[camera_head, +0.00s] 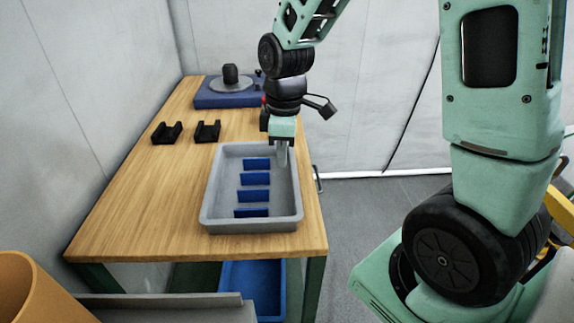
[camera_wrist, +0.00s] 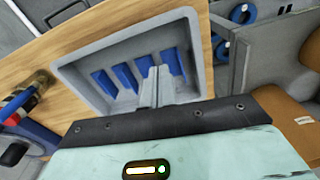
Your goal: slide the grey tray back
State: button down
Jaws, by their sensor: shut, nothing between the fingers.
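The grey tray (camera_head: 209,213) lies on the wooden table near its right edge, with several blue upright dividers (camera_head: 256,179) standing in a row inside it. My gripper (camera_head: 281,158) is at the tray's far right corner, pointing down, with its fingers shut and empty. In the wrist view the shut fingers (camera_wrist: 158,88) reach over the grey tray (camera_wrist: 92,62) beside the blue dividers (camera_wrist: 127,78). I cannot tell whether the fingertips touch the tray wall.
The wooden table (camera_head: 120,205) has free room left of the tray. Two black holders (camera_head: 167,132) stand behind it to the left. A blue device with a round plate (camera_head: 232,95) stands at the table's far end. A blue bin (camera_head: 252,285) is below the near edge.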

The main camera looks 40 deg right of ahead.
jog(key=w+d+f+n, duration=0.1)
jog(key=w+d+f, duration=0.1)
jog(key=d, duration=1)
jog(key=shift+h, duration=0.3)
notch_tip(320, 180, down, 9)
jog(key=shift+p, duration=0.65)
jog(key=shift+w+a+f+p, duration=0.2)
jog(key=shift+w+a+p, duration=0.6)
jog(key=shift+a, duration=0.45)
jog(key=shift+w+a+f, duration=0.1)
jog(key=shift+w+a, duration=0.3)
jog(key=w+a, duration=0.4)
jog(key=a, duration=0.2)
jog(key=w+a, duration=0.5)
jog(key=a, duration=0.2)
jog(key=w+a, duration=0.4)
jog(key=a, duration=0.3)
jog(key=shift+w+a, duration=0.15)
jog(key=shift+w, duration=0.2)
